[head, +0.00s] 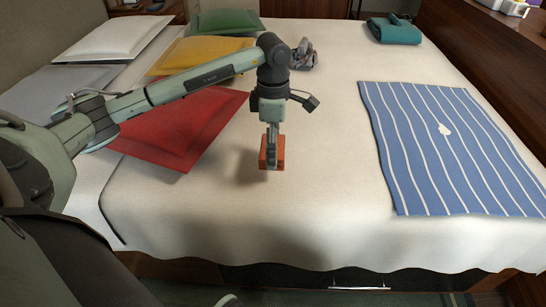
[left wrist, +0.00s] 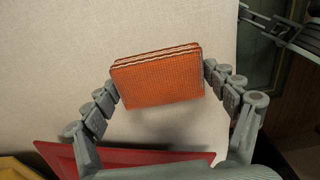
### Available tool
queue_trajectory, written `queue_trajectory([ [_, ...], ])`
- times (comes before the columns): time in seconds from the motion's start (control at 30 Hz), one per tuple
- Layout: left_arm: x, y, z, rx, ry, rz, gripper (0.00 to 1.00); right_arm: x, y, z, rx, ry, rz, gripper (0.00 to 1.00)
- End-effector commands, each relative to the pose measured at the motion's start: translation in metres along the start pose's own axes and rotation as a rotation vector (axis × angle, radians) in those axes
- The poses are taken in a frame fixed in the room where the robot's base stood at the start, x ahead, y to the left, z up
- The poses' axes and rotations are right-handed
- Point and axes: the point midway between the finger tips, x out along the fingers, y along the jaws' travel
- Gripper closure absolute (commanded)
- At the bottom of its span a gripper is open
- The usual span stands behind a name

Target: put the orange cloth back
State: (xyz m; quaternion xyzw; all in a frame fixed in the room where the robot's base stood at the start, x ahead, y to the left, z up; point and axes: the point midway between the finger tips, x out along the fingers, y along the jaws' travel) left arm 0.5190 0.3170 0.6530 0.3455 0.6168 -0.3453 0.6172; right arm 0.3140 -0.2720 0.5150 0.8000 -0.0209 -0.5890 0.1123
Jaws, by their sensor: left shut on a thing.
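The orange cloth (head: 263,153) is a small folded block with a layered edge. My left gripper (head: 272,146) is shut on it, above the white bed. In the left wrist view the cloth (left wrist: 158,78) sits between the two fingers of the left gripper (left wrist: 160,82), one at each side. A soft shadow lies on the bed to its left in the head view; I cannot tell how high the cloth is.
A red pillow (head: 185,128) lies left of the cloth, with yellow (head: 200,55), green and white pillows behind. A blue striped cloth (head: 440,140) with a white patch lies at right. A folded teal towel (head: 394,30) and a grey object (head: 303,54) lie farther back. The bed's middle is clear.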

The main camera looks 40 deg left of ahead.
Motion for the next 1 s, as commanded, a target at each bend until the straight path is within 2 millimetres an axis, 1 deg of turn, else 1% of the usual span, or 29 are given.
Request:
queue_trajectory([
  [0.07,0.007,-0.001,0.000,0.000,0.001,-0.002,0.42,0.001,0.000,0.000,0.000,0.001,-0.001,1.00],
  [0.23,0.032,-0.001,0.000,0.000,0.001,-0.003,0.42,0.002,-0.001,0.000,0.000,0.000,-0.001,1.00],
  [0.3,0.039,-0.001,0.000,0.001,0.001,-0.003,0.42,0.002,-0.001,0.000,-0.001,0.000,-0.001,1.00],
  [0.6,0.041,0.000,0.000,0.001,0.000,0.000,0.42,0.005,-0.001,0.001,-0.001,-0.004,-0.001,1.00],
  [0.7,0.043,0.000,0.000,0.001,0.000,0.000,0.42,0.003,-0.001,0.002,0.000,-0.007,0.001,1.00],
  [0.73,0.042,0.000,0.000,0.001,0.000,0.000,0.12,0.000,0.000,0.000,0.000,-0.003,0.001,1.00],
  [0.83,0.042,0.000,0.000,0.001,0.000,0.000,0.00,-0.005,0.000,-0.003,0.001,0.010,0.001,1.00],
  [1.0,0.042,0.000,0.000,0.001,0.000,0.000,0.00,-0.004,0.001,-0.002,0.001,0.008,0.002,1.00],
])
